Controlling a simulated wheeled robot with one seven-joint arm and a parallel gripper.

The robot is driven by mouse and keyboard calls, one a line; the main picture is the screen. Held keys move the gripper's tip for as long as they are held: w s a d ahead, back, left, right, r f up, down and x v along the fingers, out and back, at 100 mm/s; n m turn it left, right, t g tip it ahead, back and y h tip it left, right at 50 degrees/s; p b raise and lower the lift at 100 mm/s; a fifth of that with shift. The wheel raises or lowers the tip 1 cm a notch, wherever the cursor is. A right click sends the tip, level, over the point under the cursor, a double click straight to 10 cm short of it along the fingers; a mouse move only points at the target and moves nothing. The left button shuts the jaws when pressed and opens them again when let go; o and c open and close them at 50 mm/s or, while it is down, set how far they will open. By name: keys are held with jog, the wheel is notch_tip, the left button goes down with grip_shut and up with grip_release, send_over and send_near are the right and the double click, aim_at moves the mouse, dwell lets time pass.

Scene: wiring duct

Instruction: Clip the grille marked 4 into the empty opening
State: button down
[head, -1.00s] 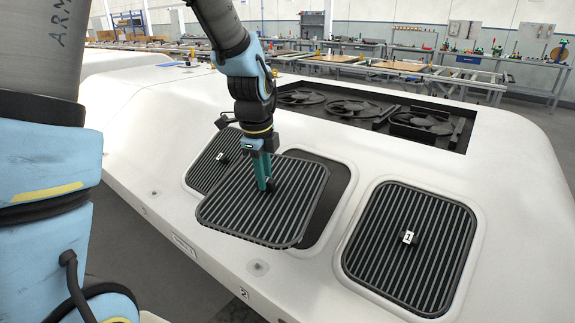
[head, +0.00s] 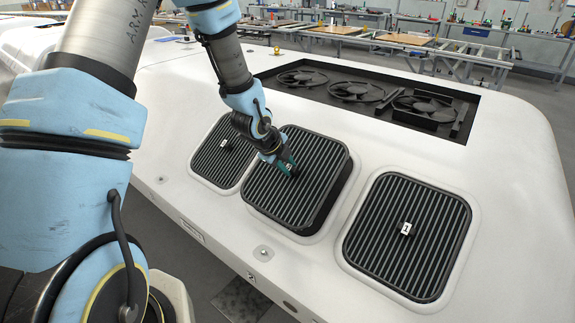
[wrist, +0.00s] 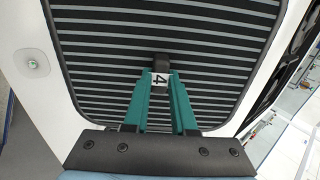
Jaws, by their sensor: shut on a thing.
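The dark slatted grille marked 4 (head: 290,200) is at the middle position of the white housing in the head view. My gripper (head: 292,170) is shut on the knob at its centre. In the wrist view my teal fingers (wrist: 162,80) close on the knob, and the label 4 (wrist: 160,79) shows between them. The grille (wrist: 100,60) covers the middle opening and its dark side wall stands visibly above the housing on the right and front. The opening itself is hidden under it, so I cannot tell how far its edges sit inside.
A grille marked 1 (head: 408,235) is seated to the right. Another marked grille (head: 216,160) sits to the left, partly beside my arm. Behind is a dark recess with several fans (head: 358,92). The white housing surface (head: 500,200) is clear at the right.

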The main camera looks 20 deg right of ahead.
aim_at(289, 168)
jog(key=shift+b+x, duration=1.35)
jog(key=shift+x, duration=0.3)
jog(key=shift+b+x, duration=0.8)
jog(key=shift+x, duration=0.45)
jog(key=shift+b+x, duration=1)
jog(key=c, duration=0.6)
grip_release()
jog(key=shift+c, duration=0.2)
jog(key=v, duration=1.1)
